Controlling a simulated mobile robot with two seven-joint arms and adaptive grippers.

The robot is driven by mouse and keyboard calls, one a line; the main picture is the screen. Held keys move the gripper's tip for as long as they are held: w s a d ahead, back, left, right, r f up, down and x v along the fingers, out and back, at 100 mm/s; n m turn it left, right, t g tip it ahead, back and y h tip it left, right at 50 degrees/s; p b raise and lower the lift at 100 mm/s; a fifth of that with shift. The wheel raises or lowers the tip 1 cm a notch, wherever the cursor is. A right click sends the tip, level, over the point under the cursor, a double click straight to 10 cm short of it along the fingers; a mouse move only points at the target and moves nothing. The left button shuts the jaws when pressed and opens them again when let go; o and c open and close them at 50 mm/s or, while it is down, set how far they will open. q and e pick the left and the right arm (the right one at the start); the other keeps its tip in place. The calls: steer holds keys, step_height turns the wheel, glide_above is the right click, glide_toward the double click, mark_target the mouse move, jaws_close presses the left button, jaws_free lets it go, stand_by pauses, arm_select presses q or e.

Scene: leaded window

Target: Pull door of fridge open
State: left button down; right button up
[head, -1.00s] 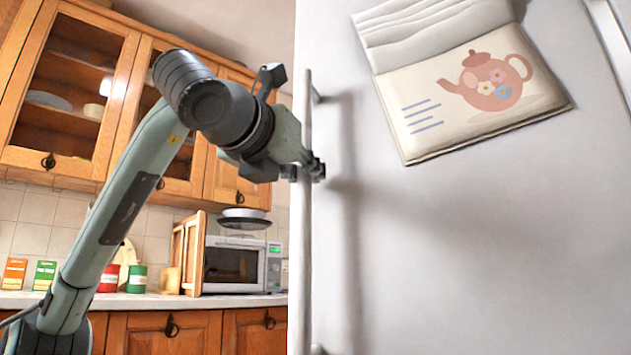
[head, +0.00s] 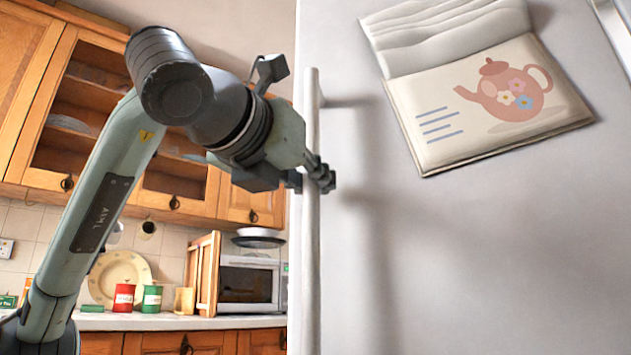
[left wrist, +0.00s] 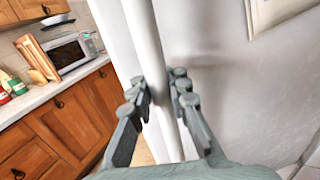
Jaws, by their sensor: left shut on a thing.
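The fridge door (head: 480,250) is a large pale grey panel filling the right of the head view. Its long vertical bar handle (head: 311,250) runs along the door's left edge. My left gripper (head: 318,176) is shut on the handle, its dark fingers on either side of the bar. In the left wrist view the fingers (left wrist: 160,95) flank the white handle (left wrist: 148,45) closely, with the door surface (left wrist: 235,85) to the right. I cannot make out a gap between the door and the fridge body in the head view. My right gripper is not in view.
A paper pad with a teapot picture (head: 505,105) hangs on the door. To the left are wooden wall cupboards (head: 205,190) and a counter (head: 200,322) with a microwave (head: 248,285), a red tin (head: 124,297) and a green tin (head: 152,298).

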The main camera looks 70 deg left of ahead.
arm_select(q)
steer(key=c, duration=1.4)
jaws_free()
steer(key=shift+s, duration=0.15)
steer(key=v, duration=1.2)
